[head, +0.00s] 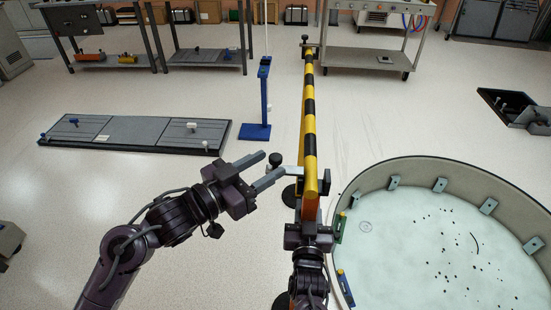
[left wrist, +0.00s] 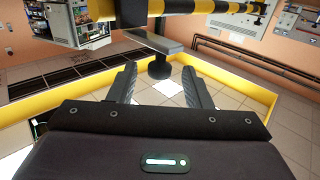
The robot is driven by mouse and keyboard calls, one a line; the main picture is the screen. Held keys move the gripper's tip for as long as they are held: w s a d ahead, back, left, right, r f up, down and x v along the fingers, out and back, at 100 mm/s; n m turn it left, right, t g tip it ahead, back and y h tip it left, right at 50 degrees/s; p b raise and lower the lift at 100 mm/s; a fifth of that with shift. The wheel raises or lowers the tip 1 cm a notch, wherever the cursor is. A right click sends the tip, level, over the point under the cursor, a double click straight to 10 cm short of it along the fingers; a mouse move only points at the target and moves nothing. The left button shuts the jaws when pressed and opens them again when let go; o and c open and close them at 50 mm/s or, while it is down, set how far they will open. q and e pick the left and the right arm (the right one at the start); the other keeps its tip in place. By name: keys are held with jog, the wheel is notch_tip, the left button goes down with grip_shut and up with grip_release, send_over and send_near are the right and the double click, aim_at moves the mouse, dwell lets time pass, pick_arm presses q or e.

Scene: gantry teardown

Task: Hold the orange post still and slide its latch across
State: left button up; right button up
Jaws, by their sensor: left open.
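The orange post (head: 310,207) stands at the near end of a yellow-and-black striped bar. A pale latch plate (head: 291,170) sticks out to its left, with a dark knob (head: 275,158) at its outer end. My left gripper (head: 273,164) is open, its fingertips at the knob. In the left wrist view the fingers (left wrist: 160,82) are spread, with the grey latch plate (left wrist: 155,41) and dark knob (left wrist: 159,67) beyond and between them; I see no grip. My right gripper (head: 308,228) is right at the orange post; its fingers are mostly hidden.
The striped bar (head: 309,110) runs away from me. A large round tub (head: 450,168) stands close on the right. A blue stand (head: 264,105) and a low grey platform (head: 140,133) are further left. An open floor pit (head: 505,105) lies far right.

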aim_at(276, 160)
pick_arm(q)
jog(key=shift+x, duration=1.7)
grip_shut()
